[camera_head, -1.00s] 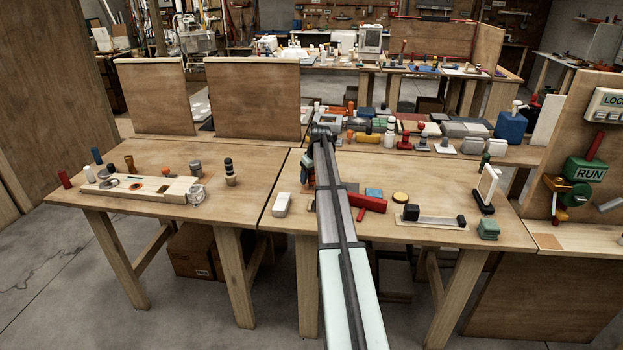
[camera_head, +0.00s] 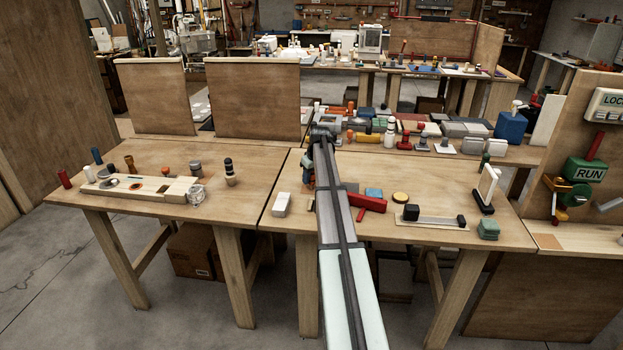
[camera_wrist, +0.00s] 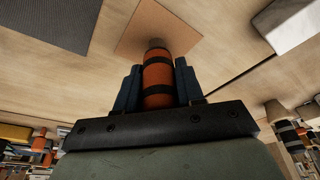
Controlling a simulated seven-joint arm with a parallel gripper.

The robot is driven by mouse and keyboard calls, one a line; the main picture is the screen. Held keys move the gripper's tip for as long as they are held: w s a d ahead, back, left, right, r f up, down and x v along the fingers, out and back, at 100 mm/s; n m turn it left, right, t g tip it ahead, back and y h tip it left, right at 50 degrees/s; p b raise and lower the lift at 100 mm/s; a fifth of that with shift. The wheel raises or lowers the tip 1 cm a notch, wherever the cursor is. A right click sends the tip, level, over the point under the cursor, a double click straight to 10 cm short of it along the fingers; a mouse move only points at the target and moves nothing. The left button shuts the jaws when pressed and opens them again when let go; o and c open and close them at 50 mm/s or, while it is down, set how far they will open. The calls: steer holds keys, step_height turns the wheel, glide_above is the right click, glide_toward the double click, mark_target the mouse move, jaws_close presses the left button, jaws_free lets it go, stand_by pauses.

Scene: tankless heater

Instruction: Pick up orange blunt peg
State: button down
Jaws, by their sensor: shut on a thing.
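The orange blunt peg (camera_wrist: 157,79) has black bands and a grey end, and stands between the two dark fingers in the wrist view. My gripper (camera_wrist: 157,84) is shut on it, one finger on each side. The peg's grey end points at a tan-orange square patch (camera_wrist: 160,22) on the wooden table; I cannot tell whether it touches. In the head view my gripper (camera_head: 308,173) is low over the table near the seam between two tabletops, partly hidden by my arm, and the peg cannot be made out clearly there.
A white block (camera_head: 281,203) lies left of the gripper. The left table's middle is mostly clear.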

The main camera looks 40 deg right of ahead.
step_height(320, 180, up, 10)
stand_by(0.7)
stand_by(0.6)
steer(key=shift+s+d, duration=0.15)
steer(key=shift+d, duration=0.1)
steer(key=s+a+r, duration=0.1)
steer(key=s, duration=0.7)
steer(key=s+a+r, duration=0.2)
steer(key=s, duration=0.6)
steer(key=shift+f, duration=0.1)
